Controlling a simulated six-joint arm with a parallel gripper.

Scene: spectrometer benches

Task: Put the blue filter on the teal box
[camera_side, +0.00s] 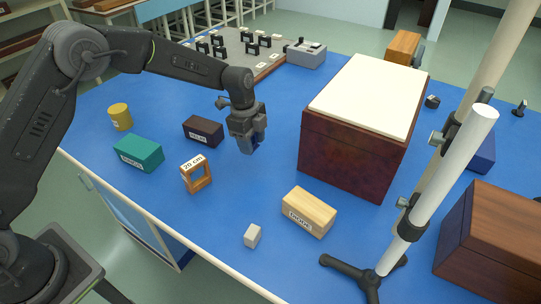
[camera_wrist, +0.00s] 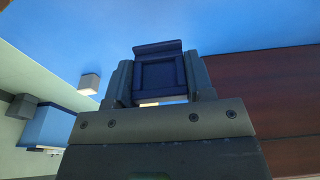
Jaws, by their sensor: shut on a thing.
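The blue filter (camera_wrist: 160,72) is a small dark blue square frame. My gripper (camera_wrist: 161,85) is shut on it in the wrist view, one finger on each side. In the side view my gripper (camera_side: 248,138) points down left of the large brown box, with the filter (camera_side: 251,147) partly hidden between its fingers. The filter seems to hang above the blue table; the exact height is unclear. The teal box (camera_side: 138,153) lies on the table at the left, well apart from my gripper, with a white label on its front and nothing on its top.
A yellow cylinder (camera_side: 120,117) is behind the teal box. A pale wooden block (camera_side: 308,212), a white cube (camera_side: 252,235) and a large white-topped box (camera_side: 352,155) stand nearby.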

